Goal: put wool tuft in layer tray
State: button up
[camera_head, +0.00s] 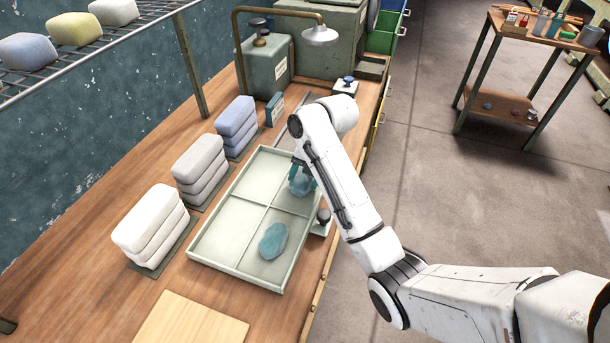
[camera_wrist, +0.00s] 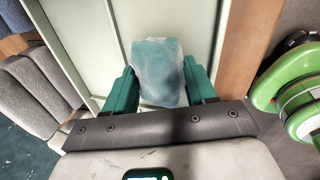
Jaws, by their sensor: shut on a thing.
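The layer tray (camera_head: 204,254) is a pale green shallow tray split into four compartments, lying on the wooden bench; part of it shows in the wrist view (camera_wrist: 75,45). My gripper (camera_head: 302,181) is over the far right compartment, its teal fingers shut on a pale blue wool tuft (camera_head: 300,187). In the wrist view the held tuft (camera_wrist: 158,72) sits between both fingers (camera_wrist: 162,88). I cannot tell whether it touches the tray floor. A second, teal tuft (camera_head: 273,241) lies in the near right compartment. The two left compartments look empty.
Stacks of white (camera_head: 152,228), grey (camera_head: 201,170) and blue (camera_head: 237,126) pads stand left of the tray. A bent lamp (camera_head: 320,35) and green metal boxes (camera_head: 267,66) stand behind. A small dark-topped object (camera_head: 323,215) is by the tray's right edge.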

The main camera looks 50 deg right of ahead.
jog(key=o, duration=1)
jog(key=shift+s+d+r, duration=0.1)
jog(key=shift+r, duration=0.3)
jog(key=shift+p+v, duration=4.2)
jog(key=shift+v, duration=1.5)
